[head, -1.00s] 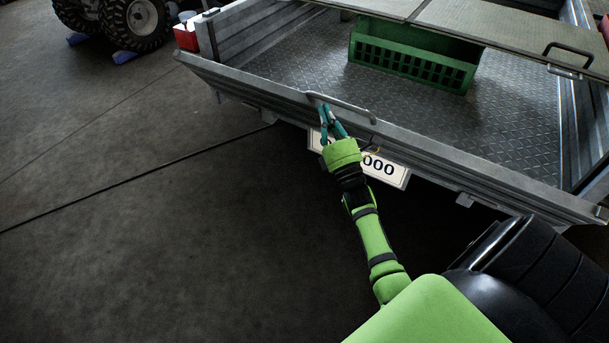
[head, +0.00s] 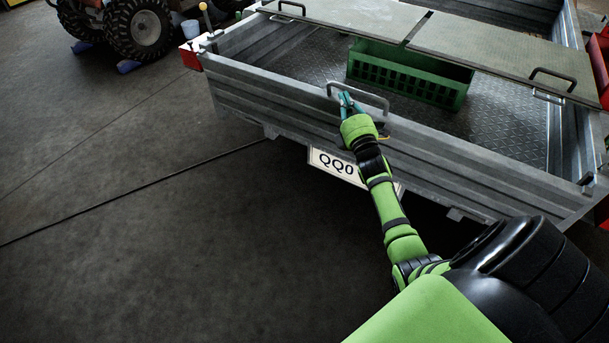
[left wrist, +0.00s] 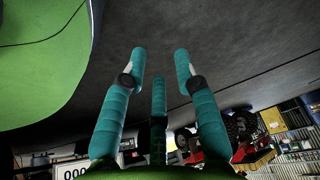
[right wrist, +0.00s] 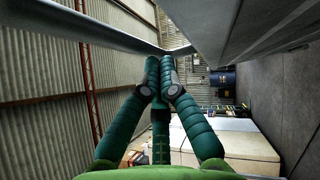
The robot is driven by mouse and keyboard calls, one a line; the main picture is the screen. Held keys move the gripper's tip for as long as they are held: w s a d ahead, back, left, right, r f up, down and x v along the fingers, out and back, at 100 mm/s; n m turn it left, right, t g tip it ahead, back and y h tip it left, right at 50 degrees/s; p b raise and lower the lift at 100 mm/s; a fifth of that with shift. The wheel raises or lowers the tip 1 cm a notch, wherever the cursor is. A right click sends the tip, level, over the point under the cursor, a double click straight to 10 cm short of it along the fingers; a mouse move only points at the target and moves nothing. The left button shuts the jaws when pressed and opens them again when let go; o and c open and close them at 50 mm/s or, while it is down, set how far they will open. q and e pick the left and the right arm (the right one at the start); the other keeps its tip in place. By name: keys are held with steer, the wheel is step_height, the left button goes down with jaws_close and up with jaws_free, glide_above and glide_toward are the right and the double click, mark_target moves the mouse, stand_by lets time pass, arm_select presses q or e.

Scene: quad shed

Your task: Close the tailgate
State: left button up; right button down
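The grey metal tailgate (head: 290,105) of the trailer stands close to upright across its rear end. Its left end is close to the corner post; I cannot tell whether a small gap is left. A bar handle (head: 365,95) sits at its top edge. My right gripper (head: 347,100) is at the left part of this handle, on the outer side. In the right wrist view, its teal fingers (right wrist: 160,62) are together, tips against or just short of a grey bar (right wrist: 110,35). My left gripper (left wrist: 160,55) is open and empty over the dark floor, outside the head view.
A green crate (head: 410,78) stands on the trailer bed (head: 507,135), partly under grey lid panels (head: 500,50). A number plate (head: 335,165) hangs below the tailgate. A wheeled vehicle (head: 138,28) stands at the back left. The floor at left is clear except for a dark cable (head: 130,190).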

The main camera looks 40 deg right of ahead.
mark_target(358, 91)
steer(key=shift+m+g, duration=0.6)
steer(key=shift+m, duration=0.1)
steer(key=d, duration=0.1)
steer(key=w+d+r+p, duration=0.1)
steer(key=d, duration=0.2)
steer(key=shift+w+r, duration=0.2)
steer(key=shift+w, duration=0.1)
steer(key=shift+w+d+p, duration=0.15)
steer(key=shift+d+p, duration=0.2)
steer(key=shift+d, duration=0.05)
arm_select(q)
steer(key=shift+s+a+r+t, duration=0.2)
steer(key=shift+s+a+t, duration=0.05)
steer(key=shift+a+t, duration=0.15)
arm_select(e)
steer(key=shift+d+r, duration=0.15)
